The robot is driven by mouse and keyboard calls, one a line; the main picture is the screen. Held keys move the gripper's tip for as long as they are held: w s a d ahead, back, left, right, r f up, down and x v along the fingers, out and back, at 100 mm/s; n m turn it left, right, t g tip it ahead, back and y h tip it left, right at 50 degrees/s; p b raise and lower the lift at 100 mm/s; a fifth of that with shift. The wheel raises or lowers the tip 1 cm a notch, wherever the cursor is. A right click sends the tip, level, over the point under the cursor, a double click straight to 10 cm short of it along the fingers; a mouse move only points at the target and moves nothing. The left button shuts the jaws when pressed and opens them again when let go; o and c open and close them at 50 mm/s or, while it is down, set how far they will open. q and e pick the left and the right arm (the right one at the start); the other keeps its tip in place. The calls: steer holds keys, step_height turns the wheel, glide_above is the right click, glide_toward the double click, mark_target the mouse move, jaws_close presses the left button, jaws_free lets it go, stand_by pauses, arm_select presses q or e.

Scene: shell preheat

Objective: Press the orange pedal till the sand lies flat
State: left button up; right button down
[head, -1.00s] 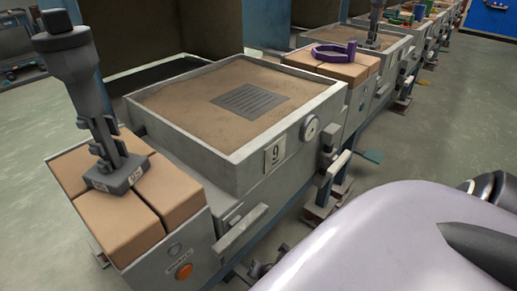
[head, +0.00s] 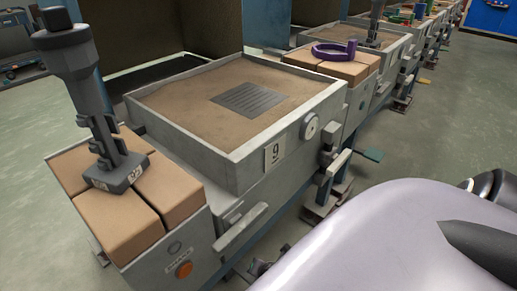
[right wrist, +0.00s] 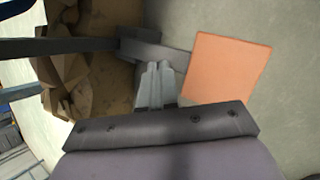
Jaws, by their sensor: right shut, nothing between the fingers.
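The orange pedal (right wrist: 230,65) is a flat square plate in the right wrist view, right of my fingertips. My right gripper (right wrist: 158,70) is shut and empty; its tips are over or against the grey bar (right wrist: 150,50) beside the pedal, and I cannot tell if they touch. The gripper is hidden in the head view. The sand (head: 180,100) fills a grey square box (head: 230,165) marked 9. Its surface looks mostly level around a slotted metal plate (head: 250,98). The orange pedal is not visible in the head view. My left gripper is not in view.
Tan blocks (head: 170,190) sit left of the sand box, with a dark upright tool (head: 85,100) on them. An orange button (head: 184,270) is on the front panel. A brown crumpled heap (right wrist: 85,70) lies left of the bar. A purple ring (head: 335,50) is farther back.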

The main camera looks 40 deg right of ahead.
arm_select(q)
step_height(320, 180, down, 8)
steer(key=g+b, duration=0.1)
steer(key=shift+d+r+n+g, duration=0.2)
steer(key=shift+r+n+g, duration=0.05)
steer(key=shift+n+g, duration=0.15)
arm_select(e)
steer(key=r+m, duration=0.1)
steer(key=m, duration=0.4)
steer(key=r+m+t, duration=0.1)
steer(key=m, duration=0.4)
steer(key=r+m, duration=0.1)
steer(key=m, duration=0.5)
steer(key=shift+a+r+t, duration=0.2)
steer(key=shift+r+t, duration=0.2)
arm_select(q)
steer(key=shift+b, duration=0.3)
